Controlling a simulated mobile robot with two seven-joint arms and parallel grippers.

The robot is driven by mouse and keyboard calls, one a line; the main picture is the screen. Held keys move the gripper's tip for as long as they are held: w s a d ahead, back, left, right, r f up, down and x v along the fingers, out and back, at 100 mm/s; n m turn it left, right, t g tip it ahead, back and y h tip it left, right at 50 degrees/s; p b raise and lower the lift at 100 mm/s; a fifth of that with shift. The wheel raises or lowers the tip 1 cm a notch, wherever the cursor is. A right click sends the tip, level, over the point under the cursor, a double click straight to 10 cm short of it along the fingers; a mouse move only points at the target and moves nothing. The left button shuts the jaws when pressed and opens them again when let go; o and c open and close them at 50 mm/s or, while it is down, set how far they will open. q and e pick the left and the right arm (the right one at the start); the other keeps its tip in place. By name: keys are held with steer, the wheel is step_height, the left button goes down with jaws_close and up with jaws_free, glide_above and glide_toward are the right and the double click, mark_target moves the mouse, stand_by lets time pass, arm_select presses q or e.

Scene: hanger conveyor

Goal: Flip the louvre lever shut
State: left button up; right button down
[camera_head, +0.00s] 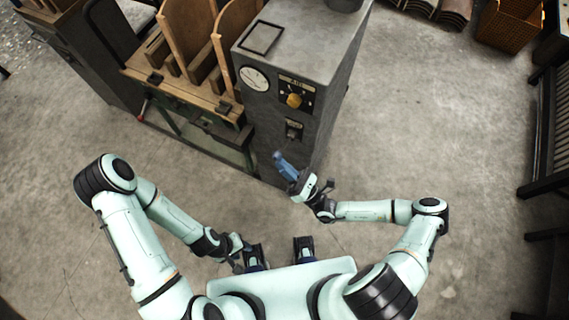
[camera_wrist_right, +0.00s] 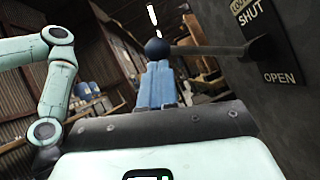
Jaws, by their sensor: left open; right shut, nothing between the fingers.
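The louvre lever (camera_wrist_right: 210,50) shows in the right wrist view as a dark rod with a round ball end (camera_wrist_right: 157,48). It sticks out from a dark panel, its pivot between the word SHUT above and OPEN below. My right gripper (camera_wrist_right: 159,65) has its blue fingers shut and empty, tips right at the ball; whether they touch it I cannot tell. In the head view my right gripper (camera_head: 280,158) is beside the grey cabinet's (camera_head: 310,45) lower front, and I cannot make out the lever there. My left gripper (camera_head: 245,250) is open, low near my base, far from the cabinet.
The cabinet front carries a round dial (camera_head: 255,78), a yellow knob (camera_head: 294,100) and a small black switch (camera_head: 293,129). A wooden-topped bench (camera_head: 190,95) with upright boards adjoins it at left. A wicker basket (camera_head: 508,25) stands at the far right. The floor right of the cabinet is clear.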

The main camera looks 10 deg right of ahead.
arm_select(q)
steer(key=shift+w+r+p, duration=0.35)
steer(key=shift+r+p, duration=0.05)
steer(key=shift+r, duration=0.35)
arm_select(e)
steer(key=shift+r+m+h, duration=0.4)
steer(key=shift+r+m, duration=0.05)
steer(key=shift+m, duration=0.15)
steer(key=shift+w+r, duration=0.1)
steer(key=shift+d, duration=0.1)
